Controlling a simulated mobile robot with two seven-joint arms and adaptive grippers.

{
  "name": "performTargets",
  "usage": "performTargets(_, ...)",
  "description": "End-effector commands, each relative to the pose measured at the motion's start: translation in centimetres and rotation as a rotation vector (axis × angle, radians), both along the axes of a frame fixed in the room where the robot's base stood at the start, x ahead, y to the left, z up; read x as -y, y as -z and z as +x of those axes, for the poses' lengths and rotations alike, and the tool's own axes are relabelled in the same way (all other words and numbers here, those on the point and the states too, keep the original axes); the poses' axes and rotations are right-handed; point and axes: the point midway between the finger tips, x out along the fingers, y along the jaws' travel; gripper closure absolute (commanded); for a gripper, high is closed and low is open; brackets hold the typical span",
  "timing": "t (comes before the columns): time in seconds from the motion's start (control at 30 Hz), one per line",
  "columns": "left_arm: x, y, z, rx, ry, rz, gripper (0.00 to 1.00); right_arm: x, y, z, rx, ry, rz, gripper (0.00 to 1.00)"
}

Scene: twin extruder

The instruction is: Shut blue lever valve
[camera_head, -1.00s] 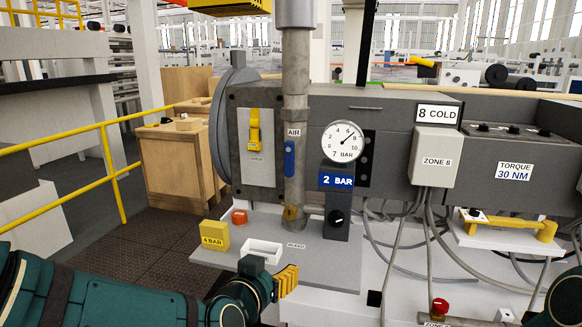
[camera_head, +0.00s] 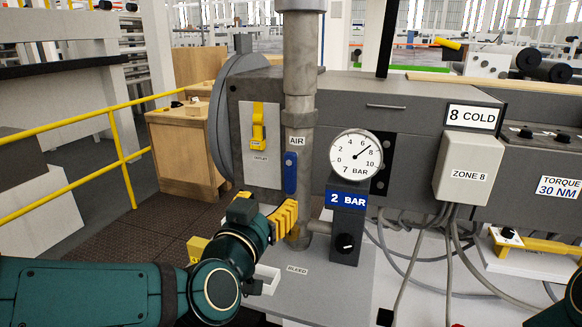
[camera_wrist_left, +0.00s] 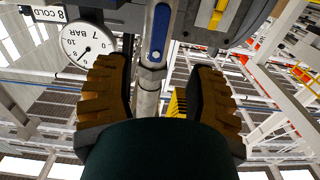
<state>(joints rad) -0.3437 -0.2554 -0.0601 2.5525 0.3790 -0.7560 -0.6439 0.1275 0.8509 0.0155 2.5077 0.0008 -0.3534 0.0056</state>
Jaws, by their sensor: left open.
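The blue lever (camera_head: 290,172) hangs upright along the grey vertical air pipe (camera_head: 299,85), under the AIR label. It also shows in the left wrist view (camera_wrist_left: 160,36), upright on the pipe and beyond the fingertips. My left gripper (camera_head: 284,216), with yellow ribbed fingers, is just below the lever, in front of the lower pipe. In the left wrist view its two fingers are spread and empty, with the pipe showing between them. The lever looks apart from the fingers. My right gripper is out of view.
A round gauge (camera_head: 356,157) and the 2 BAR sign (camera_head: 346,200) stand right of the pipe, above a black knob (camera_head: 345,243). A yellow outlet lever (camera_head: 258,127) is to the left. A yellow block (camera_head: 197,246) and white tray (camera_head: 268,279) are partly hidden by my left arm.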

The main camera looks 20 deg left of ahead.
Motion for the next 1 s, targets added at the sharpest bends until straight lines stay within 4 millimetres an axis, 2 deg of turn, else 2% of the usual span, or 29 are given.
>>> performTargets(0.03,0.2,-0.4,0.6,-0.006,0.003,0.003,0.45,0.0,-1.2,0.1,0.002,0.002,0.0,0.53)
performTargets(0.4,0.2,-0.3,3.7,-0.005,0.004,0.004,0.45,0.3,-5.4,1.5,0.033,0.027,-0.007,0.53)
performTargets(0.5,0.3,0.0,5.9,0.0,0.003,0.001,0.45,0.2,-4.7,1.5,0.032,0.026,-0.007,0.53)
performTargets(0.7,0.4,0.1,9.4,0.0,0.003,0.001,0.45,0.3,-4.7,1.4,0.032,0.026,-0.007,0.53)
performTargets(0.83,0.5,0.0,10.8,0.0,0.003,0.002,0.45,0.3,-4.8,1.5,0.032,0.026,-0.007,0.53)
performTargets(1.0,0.5,0.0,11.7,0.0,0.004,0.001,0.45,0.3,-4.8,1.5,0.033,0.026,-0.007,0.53)
